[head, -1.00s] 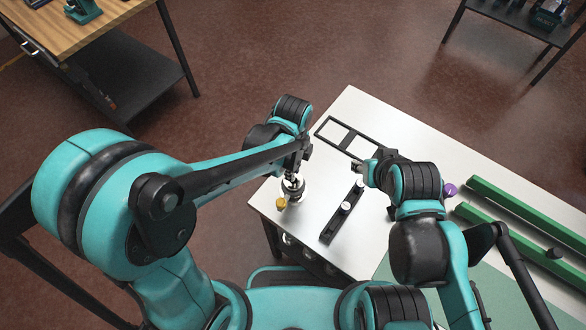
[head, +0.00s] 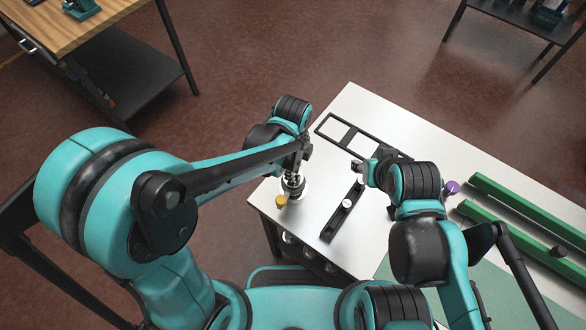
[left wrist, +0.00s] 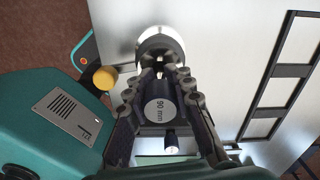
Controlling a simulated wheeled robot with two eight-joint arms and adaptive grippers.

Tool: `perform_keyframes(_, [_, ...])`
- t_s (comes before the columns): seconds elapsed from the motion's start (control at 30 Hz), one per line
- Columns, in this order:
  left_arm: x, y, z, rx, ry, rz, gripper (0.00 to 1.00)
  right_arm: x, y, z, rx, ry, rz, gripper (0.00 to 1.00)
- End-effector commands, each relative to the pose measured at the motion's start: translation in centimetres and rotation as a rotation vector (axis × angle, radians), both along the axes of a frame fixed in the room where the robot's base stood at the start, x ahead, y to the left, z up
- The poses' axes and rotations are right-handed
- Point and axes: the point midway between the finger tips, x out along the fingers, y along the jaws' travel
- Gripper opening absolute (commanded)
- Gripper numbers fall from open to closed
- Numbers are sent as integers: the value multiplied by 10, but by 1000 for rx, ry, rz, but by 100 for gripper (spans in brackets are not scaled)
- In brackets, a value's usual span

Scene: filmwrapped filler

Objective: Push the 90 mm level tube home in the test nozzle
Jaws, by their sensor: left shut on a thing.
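My left gripper (head: 293,179) is over the front left corner of the white table. In the left wrist view the left gripper (left wrist: 160,88) is shut on the level tube (left wrist: 158,110), whose round end reads "90 mm". The test nozzle (left wrist: 160,48), a pale round metal fitting, lies just beyond the tube; the gripper hides the place where they meet, so I cannot tell how deep the tube sits. The yellow knob (left wrist: 105,78) is beside the nozzle. My right gripper (head: 362,167) hangs over the table further right; its jaws are too small to read.
A black rack (head: 334,226) with a white-topped piece lies between the grippers. A black open frame (head: 330,122) lies at the back of the table (head: 400,122). Green rails (head: 520,205) and a purple knob (head: 451,187) are on the right.

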Motion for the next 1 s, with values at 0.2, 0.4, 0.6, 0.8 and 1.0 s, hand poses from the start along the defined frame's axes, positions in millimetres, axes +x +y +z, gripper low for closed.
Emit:
perform_keyframes(0.2, [0, 0, -5, 0, 0, 0, 0, 0, 0, -4, 0, 0, 0, 40])
perform_keyframes(0.4, [0, 0, -9, 0, 0, 0, 0, 0, 0, -8, 0, 0, 0, 40])
perform_keyframes(0.6, [0, 0, -11, 0, 0, 0, 31, 0, 0, -9, 0, 0, 0, 40])
perform_keyframes(0.8, [0, 0, -10, 0, 0, 0, 47, 0, 0, -9, 0, 0, 0, 40])
perform_keyframes(1.0, [0, 0, -8, 0, 0, 0, 47, 0, 0, -9, 0, 0, 0, 40])
